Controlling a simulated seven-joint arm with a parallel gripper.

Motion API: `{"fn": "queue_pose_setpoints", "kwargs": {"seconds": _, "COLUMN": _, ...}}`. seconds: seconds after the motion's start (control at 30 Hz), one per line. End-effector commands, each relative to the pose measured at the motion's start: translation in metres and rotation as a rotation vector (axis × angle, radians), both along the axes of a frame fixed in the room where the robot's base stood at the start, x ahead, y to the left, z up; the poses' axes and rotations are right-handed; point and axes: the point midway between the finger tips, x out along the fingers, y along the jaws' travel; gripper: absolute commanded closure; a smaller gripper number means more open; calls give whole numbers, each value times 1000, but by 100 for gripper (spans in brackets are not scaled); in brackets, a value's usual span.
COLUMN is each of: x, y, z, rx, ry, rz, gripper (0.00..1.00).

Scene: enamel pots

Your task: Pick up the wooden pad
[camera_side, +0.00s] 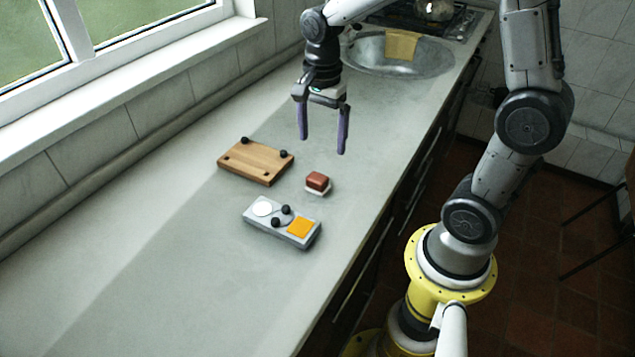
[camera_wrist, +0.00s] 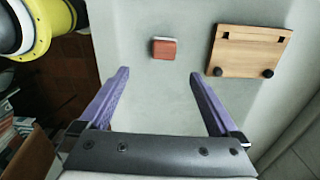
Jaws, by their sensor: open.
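A flat light-brown wooden board (camera_side: 255,163) lies on the counter, with dark square marks and two black knobs at its far edge. In the wrist view the board (camera_wrist: 248,52) is at the upper right, knobs toward me. A small reddish-brown block (camera_side: 317,181) sits on a thin white base to the board's right; in the wrist view the block (camera_wrist: 163,50) is at upper centre. I cannot tell for certain which is the wooden pad. My gripper (camera_side: 322,145) is open and empty above the counter, behind the block. Its purple fingers (camera_wrist: 158,76) point down, touching nothing.
A grey tray (camera_side: 253,222) in front of the block holds a white disc, black knobs and an orange square. A sink (camera_side: 365,62) with a yellow cloth (camera_side: 402,45) is at the back. The window wall bounds the left; the counter's left foreground is clear.

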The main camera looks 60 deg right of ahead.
Motion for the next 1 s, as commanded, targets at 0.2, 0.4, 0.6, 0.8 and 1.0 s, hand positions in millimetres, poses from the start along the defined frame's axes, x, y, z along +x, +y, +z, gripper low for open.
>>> {"fn": "queue_pose_setpoints", "kwargs": {"seconds": 0.2, "x": -1, "y": 1, "z": -43, "rx": 1, "ry": 5, "rz": 2, "gripper": 3}}
{"fn": "queue_pose_setpoints", "kwargs": {"seconds": 0.4, "x": 0, "y": 1, "z": -64, "rx": 0, "ry": 1, "rz": 2, "gripper": 3}}
{"fn": "queue_pose_setpoints", "kwargs": {"seconds": 0.6, "x": 2, "y": 2, "z": -79, "rx": 0, "ry": 2, "rz": 3, "gripper": 3}}
{"fn": "queue_pose_setpoints", "kwargs": {"seconds": 0.8, "x": 7, "y": 5, "z": -107, "rx": 0, "ry": 3, "rz": 3, "gripper": 3}}
{"fn": "queue_pose_setpoints", "kwargs": {"seconds": 1.0, "x": 8, "y": 4, "z": -119, "rx": 0, "ry": -2, "rz": 3, "gripper": 3}}
